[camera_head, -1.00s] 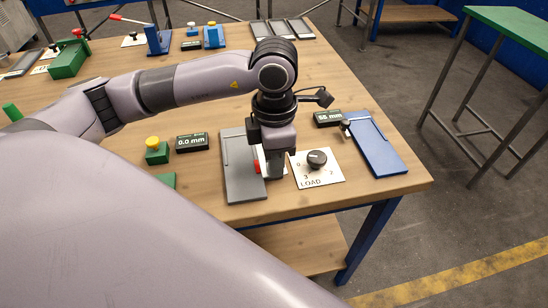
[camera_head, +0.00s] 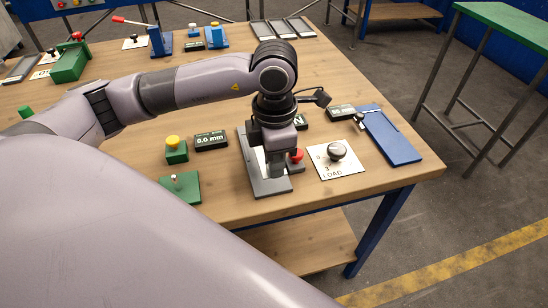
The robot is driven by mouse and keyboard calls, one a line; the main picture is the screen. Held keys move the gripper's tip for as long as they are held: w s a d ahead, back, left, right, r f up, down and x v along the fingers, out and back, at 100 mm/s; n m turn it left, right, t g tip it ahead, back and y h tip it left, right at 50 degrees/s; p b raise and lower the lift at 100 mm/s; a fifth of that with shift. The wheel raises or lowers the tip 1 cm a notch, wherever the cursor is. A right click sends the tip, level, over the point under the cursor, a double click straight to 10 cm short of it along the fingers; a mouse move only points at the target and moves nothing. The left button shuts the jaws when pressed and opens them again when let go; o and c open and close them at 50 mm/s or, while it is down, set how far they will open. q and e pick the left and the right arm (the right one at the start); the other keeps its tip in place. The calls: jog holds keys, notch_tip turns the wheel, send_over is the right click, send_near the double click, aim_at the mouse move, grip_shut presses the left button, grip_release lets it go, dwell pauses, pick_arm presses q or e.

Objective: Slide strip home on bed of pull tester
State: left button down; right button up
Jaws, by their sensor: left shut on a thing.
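My left gripper (camera_head: 275,168) points straight down over the grey bed (camera_head: 273,187) of the pull tester. It is shut low on the bed, at its right side. The thing between the fingers is mostly hidden by the gripper; I take it to be the strip, but its outline cannot be told from the grey bed. A red button (camera_head: 296,155) on a dark base stands just right of the gripper. My right gripper is out of view.
A LOAD dial plate (camera_head: 335,170) and a blue plate (camera_head: 395,142) lie to the right. A 0.0 mm display (camera_head: 211,140), a yellow button (camera_head: 173,142) and a green block (camera_head: 180,190) stand to the left. The bench's front edge is close.

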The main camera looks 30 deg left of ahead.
pick_arm(q)
jog(key=shift+f+b, duration=1.5)
jog(key=shift+f, duration=1.35)
jog(key=shift+w+a+f, duration=0.15)
jog(key=shift+w+a, duration=1.05)
jog(key=shift+a, duration=0.15)
jog(key=shift+w+a+f, duration=0.1)
jog(key=shift+w+a, duration=0.1)
jog(key=shift+a, duration=0.05)
jog(key=shift+w+a+b, duration=0.3)
jog(key=shift+a+b, duration=0.05)
jog(key=shift+b, duration=0.05)
jog(key=shift+w+a+f+b, duration=0.1)
jog(key=shift+w+a+b, duration=0.1)
jog(key=shift+b, duration=0.1)
jog(key=shift+c, duration=2.2)
grip_release()
